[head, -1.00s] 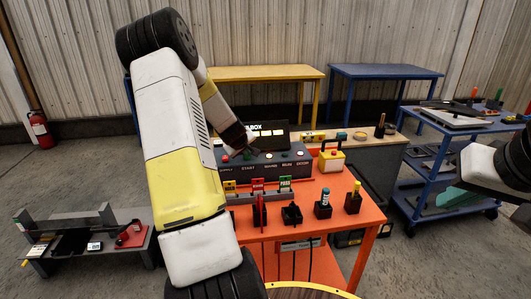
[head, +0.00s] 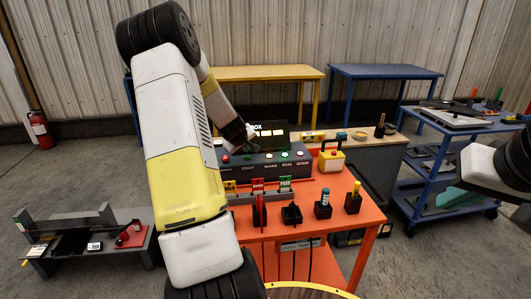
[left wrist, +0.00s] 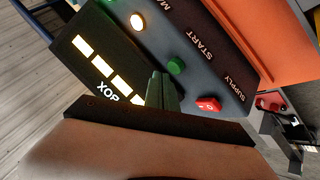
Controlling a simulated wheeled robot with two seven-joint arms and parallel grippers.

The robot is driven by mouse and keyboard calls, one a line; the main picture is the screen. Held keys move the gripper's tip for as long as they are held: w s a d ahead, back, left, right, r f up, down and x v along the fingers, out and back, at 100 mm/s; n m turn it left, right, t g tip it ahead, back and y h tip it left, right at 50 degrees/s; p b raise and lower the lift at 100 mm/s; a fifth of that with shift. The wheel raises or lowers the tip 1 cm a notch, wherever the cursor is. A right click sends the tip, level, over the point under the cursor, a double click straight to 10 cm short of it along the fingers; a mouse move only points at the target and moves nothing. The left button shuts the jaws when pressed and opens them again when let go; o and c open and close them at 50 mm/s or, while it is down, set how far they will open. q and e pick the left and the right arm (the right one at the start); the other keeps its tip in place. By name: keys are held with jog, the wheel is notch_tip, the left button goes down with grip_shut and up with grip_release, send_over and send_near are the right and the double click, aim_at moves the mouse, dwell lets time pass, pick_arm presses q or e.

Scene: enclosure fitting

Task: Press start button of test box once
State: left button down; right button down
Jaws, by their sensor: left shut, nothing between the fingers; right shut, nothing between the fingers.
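The test box (head: 262,168) is a dark grey console at the back of the orange bench, with a black display panel (head: 272,132) behind its sloped face. In the left wrist view, the green start button (left wrist: 176,66) sits by the START label, between the lit white lamp (left wrist: 137,22) and the red supply switch (left wrist: 208,103). My left gripper (left wrist: 160,82) is shut and empty, its fingertips right beside the start button; I cannot tell whether they touch it. In the head view, my left gripper (head: 241,148) hides the button. My right gripper is out of view; only its arm shows at the right.
A blue cart (head: 410,208) stands at right. A low grey bench (head: 145,217) is at left. Empty yellow and blue tables stand behind.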

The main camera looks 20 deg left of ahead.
aim_at(247, 157)
pick_arm(q)
jog(key=shift+r, duration=2.5)
jog(key=s+d+r+m+h, duration=0.25)
jog(key=s+d+r, duration=0.4)
jog(key=d, duration=0.35)
jog(key=s+d+r+m+h, duration=0.1)
jog(key=s+d+r+m, duration=0.3)
jog(key=s+d+r, duration=0.4)
jog(key=s+d+m+g, duration=0.1)
jog(key=s+d, duration=0.3)
jog(key=s, duration=0.6)
jog(key=s+d+m+g, duration=0.1)
jog(key=s+d+m, duration=0.3)
jog(key=s, duration=0.6)
jog(key=shift+d+m+g+h, duration=0.35)
jog(key=shift+d+g, duration=0.05)
jog(key=shift+d, duration=0.3)
jog(key=shift+d, duration=0.1)
